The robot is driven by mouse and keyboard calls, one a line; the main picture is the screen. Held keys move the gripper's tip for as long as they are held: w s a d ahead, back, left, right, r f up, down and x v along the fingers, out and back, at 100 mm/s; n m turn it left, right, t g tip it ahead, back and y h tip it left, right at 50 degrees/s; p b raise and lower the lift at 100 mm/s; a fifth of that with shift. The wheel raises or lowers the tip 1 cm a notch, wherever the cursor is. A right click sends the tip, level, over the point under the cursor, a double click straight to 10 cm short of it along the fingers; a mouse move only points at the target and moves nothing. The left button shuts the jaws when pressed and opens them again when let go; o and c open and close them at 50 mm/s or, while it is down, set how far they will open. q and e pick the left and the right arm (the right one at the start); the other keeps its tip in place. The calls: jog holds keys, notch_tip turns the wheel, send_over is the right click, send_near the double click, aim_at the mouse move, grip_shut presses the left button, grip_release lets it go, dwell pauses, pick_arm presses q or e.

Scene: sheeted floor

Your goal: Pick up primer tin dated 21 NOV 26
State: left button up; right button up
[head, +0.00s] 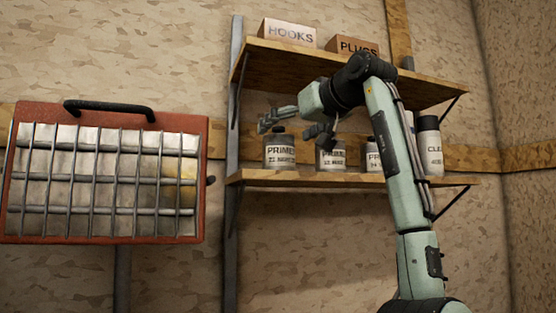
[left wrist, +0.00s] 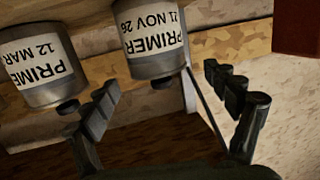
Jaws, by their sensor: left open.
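The primer tin dated 21 NOV 26 (head: 279,151) is the leftmost tin on the lower shelf, grey with a pale label. In the left wrist view the picture is turned over, and this tin (left wrist: 152,38) shows its date clearly, ahead of the fingers. A second primer tin (head: 331,158), reading 12 MAR in the left wrist view (left wrist: 40,68), stands to its right in the head view. My left gripper (head: 292,128) is open and empty, close in front of and slightly above the tins. My right gripper is out of view.
A third primer tin (head: 374,157) and a white cylinder marked CLE (head: 429,146) stand further right, partly behind my arm. The upper shelf (head: 310,62) overhangs, with HOOKS (head: 289,33) and PLUGS (head: 352,46) boxes. A red caged panel (head: 205,130) stands left.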

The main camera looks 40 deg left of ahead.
pick_arm(q)
jog(key=x, duration=0.4)
jog(key=shift+w+f, duration=0.1)
jog(key=c, duration=2)
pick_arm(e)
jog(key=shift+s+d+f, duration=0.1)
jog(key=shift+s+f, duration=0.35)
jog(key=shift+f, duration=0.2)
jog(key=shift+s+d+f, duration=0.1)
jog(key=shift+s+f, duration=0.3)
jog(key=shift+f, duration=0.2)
